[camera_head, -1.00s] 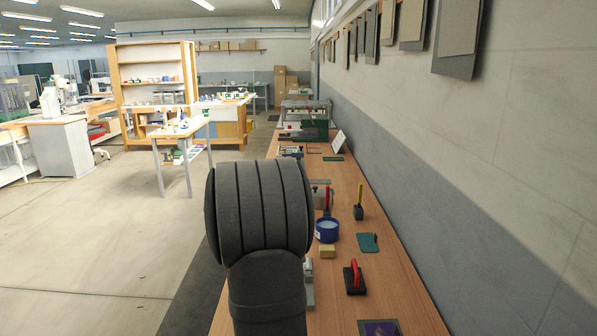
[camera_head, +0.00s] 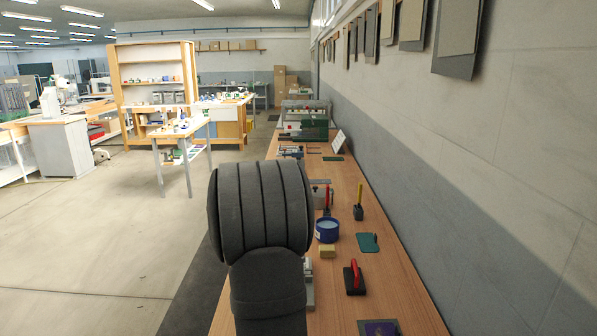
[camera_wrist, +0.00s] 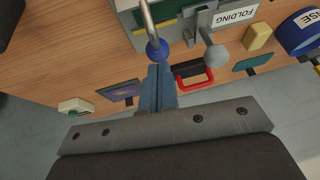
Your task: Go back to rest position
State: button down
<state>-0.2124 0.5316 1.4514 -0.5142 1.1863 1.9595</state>
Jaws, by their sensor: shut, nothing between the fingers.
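My gripper (camera_wrist: 158,72) shows in the wrist view as two blue-grey fingers closed together, with nothing between them. A lever with a blue ball knob (camera_wrist: 157,49) appears just beyond the fingertips; I cannot tell whether they touch. The lever belongs to a grey and green press labelled FOLDING (camera_wrist: 236,17), which also has a lever with a grey ball (camera_wrist: 216,56). In the head view my dark arm fills the lower middle and hides my gripper and most of the press. No marked rest position is visible.
The wooden bench (camera_head: 400,300) runs along the wall on the right. It carries a red-handled tool (camera_head: 352,280), a blue tin (camera_head: 327,231), a yellow block (camera_head: 327,252), a green pad (camera_head: 367,243) and a purple card (camera_head: 380,328). The floor to the left is open.

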jog(key=d+r+v, duration=0.1)
jog(key=d+v, duration=0.1)
jog(key=v, duration=1.1)
jog(key=x, duration=0.4)
jog(key=a+x, duration=0.1)
jog(key=x, duration=0.4)
jog(key=a+f+x, duration=0.1)
jog(key=x, duration=0.4)
jog(key=shift+a, duration=0.1)
jog(key=shift+a+r, duration=0.35)
jog(key=shift+a, duration=0.5)
jog(key=v, duration=1.4)
jog(key=w+d+f+g+y, duration=0.1)
jog(key=w+d+f+y, duration=0.1)
jog(key=d+f+y, duration=0.7)
jog(key=shift+d, duration=1.45)
